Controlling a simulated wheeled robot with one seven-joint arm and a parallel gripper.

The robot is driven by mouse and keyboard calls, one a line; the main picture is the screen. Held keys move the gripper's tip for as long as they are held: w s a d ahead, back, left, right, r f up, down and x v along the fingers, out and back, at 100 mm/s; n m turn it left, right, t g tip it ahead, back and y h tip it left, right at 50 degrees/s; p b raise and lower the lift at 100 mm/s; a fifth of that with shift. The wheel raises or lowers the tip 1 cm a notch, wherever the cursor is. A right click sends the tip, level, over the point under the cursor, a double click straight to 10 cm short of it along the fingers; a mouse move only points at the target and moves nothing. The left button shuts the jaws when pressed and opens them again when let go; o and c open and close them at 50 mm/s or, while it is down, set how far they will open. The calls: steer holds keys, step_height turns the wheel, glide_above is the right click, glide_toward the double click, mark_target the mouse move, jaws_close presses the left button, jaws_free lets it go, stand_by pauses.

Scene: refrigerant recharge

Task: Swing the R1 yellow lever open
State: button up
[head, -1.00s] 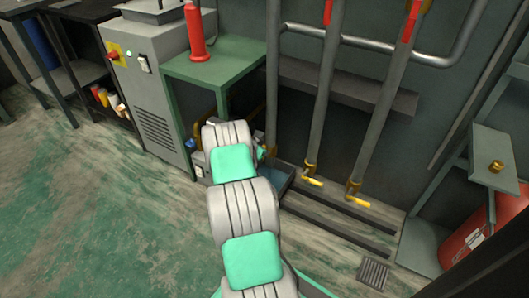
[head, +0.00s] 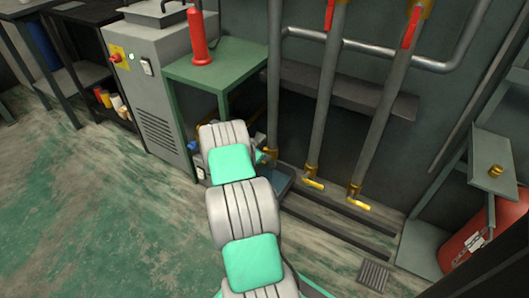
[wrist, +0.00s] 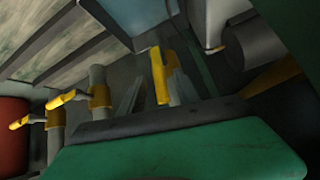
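Three yellow levers sit low on the wall pipes. The middle lever (head: 313,184) and the right lever (head: 357,206) are plain in the head view. They also show at the left of the wrist view, one (wrist: 62,98) nearer than the other (wrist: 22,122). The left lever is mostly behind my arm in the head view. In the wrist view a close yellow lever (wrist: 160,78) stands between the two grey fingers of my gripper (wrist: 157,72). The fingers look apart, and contact with the lever cannot be told. No R1 label is legible.
A green table (head: 225,62) with a red cylinder (head: 199,40) and a grey machine (head: 160,90) stand left of the pipes. A red extinguisher (head: 470,240) is at the right. Red handles (head: 411,27) sit higher on the pipes. The floor at left is clear.

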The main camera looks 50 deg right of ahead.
steer(key=a+p, duration=0.2)
steer(key=a, duration=0.9)
steer(key=shift+s+p, duration=0.15)
steer(key=shift+p, duration=0.15)
steer(key=shift+f, duration=0.1)
